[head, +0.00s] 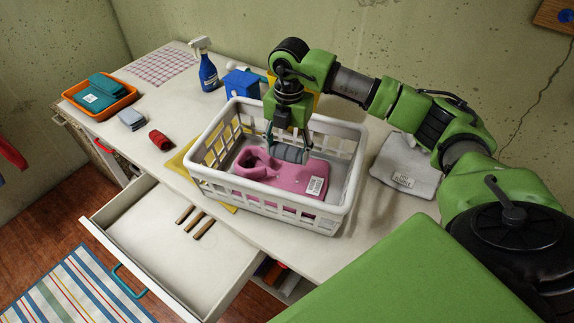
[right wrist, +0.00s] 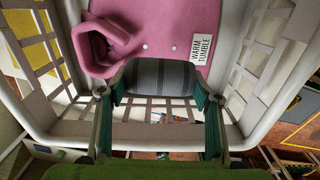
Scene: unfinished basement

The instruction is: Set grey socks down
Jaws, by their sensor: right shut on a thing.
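The grey socks (head: 290,154) are a rolled dark grey bundle. They show with fine ribbing in the right wrist view (right wrist: 160,78). My right gripper (head: 287,146) points down into the white laundry basket (head: 270,204) and is shut on the socks, one finger at each side (right wrist: 156,92). The socks are inside the basket's rim, close over or against a folded pink garment (head: 283,174) with a white tag. I cannot tell whether they touch it or the basket floor. My left gripper is not in view.
A grey folded cloth (head: 405,166) lies right of the basket. A blue box (head: 241,84) and spray bottle (head: 207,72) stand behind it. A red roll (head: 160,139), a pale folded cloth (head: 131,119) and an orange tray (head: 74,98) lie left. An open drawer (head: 160,243) juts out in front.

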